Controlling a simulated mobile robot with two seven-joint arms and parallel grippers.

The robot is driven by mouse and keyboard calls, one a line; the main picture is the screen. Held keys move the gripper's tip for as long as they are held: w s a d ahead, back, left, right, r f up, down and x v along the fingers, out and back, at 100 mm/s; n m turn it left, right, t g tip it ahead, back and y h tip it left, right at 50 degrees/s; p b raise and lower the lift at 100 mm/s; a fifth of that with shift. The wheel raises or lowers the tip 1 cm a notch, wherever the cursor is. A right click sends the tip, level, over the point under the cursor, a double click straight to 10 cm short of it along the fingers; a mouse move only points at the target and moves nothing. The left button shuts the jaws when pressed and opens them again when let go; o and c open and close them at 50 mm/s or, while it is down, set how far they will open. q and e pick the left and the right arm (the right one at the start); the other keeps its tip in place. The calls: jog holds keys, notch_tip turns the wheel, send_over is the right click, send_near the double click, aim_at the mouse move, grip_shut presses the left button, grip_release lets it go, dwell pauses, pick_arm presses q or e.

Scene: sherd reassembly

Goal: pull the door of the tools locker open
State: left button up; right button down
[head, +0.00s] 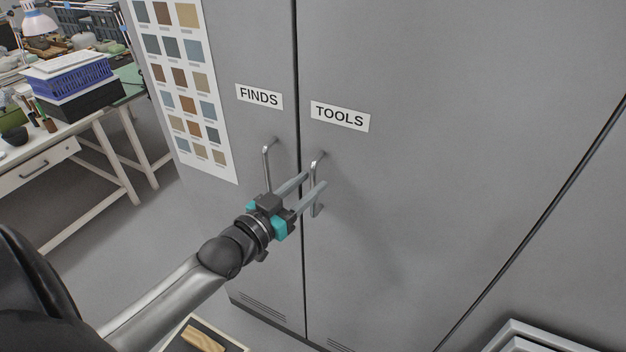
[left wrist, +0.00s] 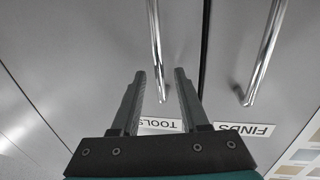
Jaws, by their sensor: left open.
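The tools locker door (head: 400,200) is a flat grey panel marked with a TOOLS label (head: 340,116). It is shut. Its upright metal bar handle (head: 317,204) is near the door's left edge. My left gripper (head: 316,180) is open at this handle, one finger to each side of it in the picture. In the left wrist view the handle (left wrist: 155,35) runs between the two spread fingers (left wrist: 160,74); I cannot tell whether either touches it. The TOOLS label (left wrist: 160,124) is upside down there, partly hidden by a finger. My right gripper is not in view.
The FINDS door (head: 250,60) with its own bar handle (head: 267,168) is close on the left, past a dark seam. A colour chart (head: 185,90) hangs further left. A white workbench (head: 75,150) holds a blue crate (head: 75,80). Grey frames (head: 535,338) are at bottom right.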

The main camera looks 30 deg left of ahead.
pick_arm(q)
jog(key=shift+w+d, duration=0.1)
jog(key=shift+w, duration=0.85)
jog(key=shift+c, duration=0.2)
grip_shut()
dwell(0.7)
